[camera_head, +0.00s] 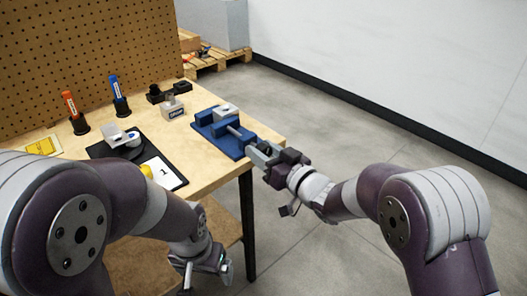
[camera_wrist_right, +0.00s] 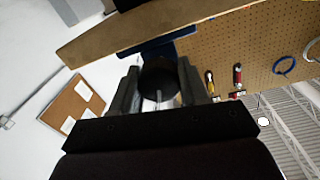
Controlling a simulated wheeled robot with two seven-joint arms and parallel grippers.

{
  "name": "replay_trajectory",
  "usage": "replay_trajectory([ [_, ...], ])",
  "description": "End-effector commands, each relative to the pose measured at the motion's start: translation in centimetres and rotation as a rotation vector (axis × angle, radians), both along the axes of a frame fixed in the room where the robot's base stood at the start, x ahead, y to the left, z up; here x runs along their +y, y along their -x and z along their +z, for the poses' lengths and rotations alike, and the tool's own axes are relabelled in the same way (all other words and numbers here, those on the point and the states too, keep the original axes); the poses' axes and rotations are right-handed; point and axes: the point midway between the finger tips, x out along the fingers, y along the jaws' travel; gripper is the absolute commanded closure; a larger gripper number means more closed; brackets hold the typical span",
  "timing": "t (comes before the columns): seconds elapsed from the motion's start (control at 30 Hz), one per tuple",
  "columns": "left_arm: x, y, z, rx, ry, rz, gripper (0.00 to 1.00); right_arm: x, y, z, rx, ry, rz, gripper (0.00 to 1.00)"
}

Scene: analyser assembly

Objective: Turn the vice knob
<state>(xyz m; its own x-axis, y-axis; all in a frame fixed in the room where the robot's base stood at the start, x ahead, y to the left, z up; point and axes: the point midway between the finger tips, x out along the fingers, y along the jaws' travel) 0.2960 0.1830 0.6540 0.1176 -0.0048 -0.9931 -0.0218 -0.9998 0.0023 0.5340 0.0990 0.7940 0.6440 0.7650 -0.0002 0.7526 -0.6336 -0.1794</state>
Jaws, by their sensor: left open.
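The blue vice (camera_head: 222,137) with grey metal parts sits at the table's right front corner, its screw end pointing towards my right arm. My right gripper (camera_head: 266,155) is at that end. In the right wrist view the round black vice knob (camera_wrist_right: 159,78) lies between the two fingers of my right gripper (camera_wrist_right: 160,90), which appear to press on both its sides. In the head view the knob is hidden by the gripper. My left gripper (camera_head: 208,268) is open and empty, low in front of the table, away from the vice.
A pegboard (camera_head: 90,50) stands behind. The floor at right is clear.

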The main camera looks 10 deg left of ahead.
Motion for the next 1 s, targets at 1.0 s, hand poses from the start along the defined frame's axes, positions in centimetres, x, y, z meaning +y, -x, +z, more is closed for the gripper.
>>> replay_trajectory([
  [1.0,0.0,0.0,-3.3,0.0,0.0,0.0,0.07,0.1,0.1,-0.2,-0.4,0.311,0.001,0.86],
])
